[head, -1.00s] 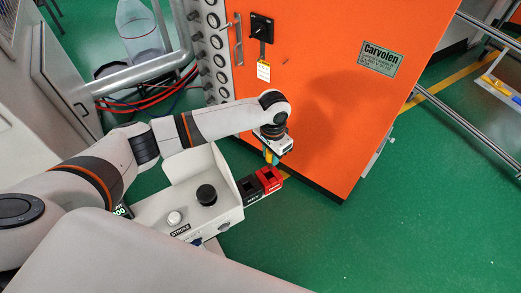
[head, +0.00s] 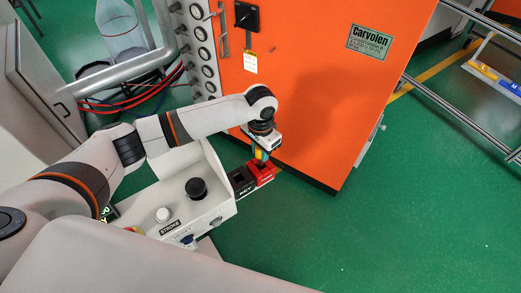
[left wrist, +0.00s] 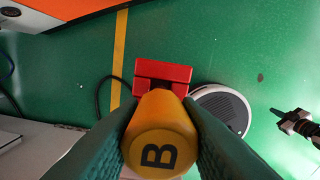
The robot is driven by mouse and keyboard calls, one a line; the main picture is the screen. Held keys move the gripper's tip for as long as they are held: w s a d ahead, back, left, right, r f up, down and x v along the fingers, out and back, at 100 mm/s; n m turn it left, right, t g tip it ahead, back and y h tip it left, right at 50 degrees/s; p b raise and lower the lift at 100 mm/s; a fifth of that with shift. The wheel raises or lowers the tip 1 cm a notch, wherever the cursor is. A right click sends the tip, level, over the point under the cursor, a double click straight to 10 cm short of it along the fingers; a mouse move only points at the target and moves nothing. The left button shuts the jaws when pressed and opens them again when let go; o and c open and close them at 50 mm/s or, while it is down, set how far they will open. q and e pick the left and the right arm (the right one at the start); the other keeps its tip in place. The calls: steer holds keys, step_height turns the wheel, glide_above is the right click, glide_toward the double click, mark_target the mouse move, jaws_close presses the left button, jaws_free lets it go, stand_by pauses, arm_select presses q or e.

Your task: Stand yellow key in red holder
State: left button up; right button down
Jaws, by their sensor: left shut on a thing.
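My left gripper (head: 261,150) is shut on the yellow key (head: 258,155). In the left wrist view the key's rounded yellow end (left wrist: 160,142), marked B, sits between the two green fingers. The red holder (head: 264,175) is a small block on the end of a white unit, beside a black one. It also shows in the left wrist view (left wrist: 163,70), just beyond the key. The key hangs about upright over the red holder. Its lower end is hidden, so I cannot tell whether it touches the holder. A dark-tipped device, perhaps my right gripper (left wrist: 280,113), shows at the right edge.
A black holder (head: 241,181) stands directly left of the red one. The white unit (head: 180,215) carries a black knob (head: 196,188). A large orange cabinet (head: 310,100) rises close behind the gripper. A rail with yellow and blue pieces is far right. Green floor is open at the right.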

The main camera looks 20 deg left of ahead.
arm_select(q)
steer(key=shift+f+b, duration=1.2)
steer(key=shift+b, duration=0.3)
steer(key=shift+f, duration=0.6)
steer(key=o, duration=1.1)
steer(key=shift+c, duration=0.2)
step_height(320, 180, up, 12)
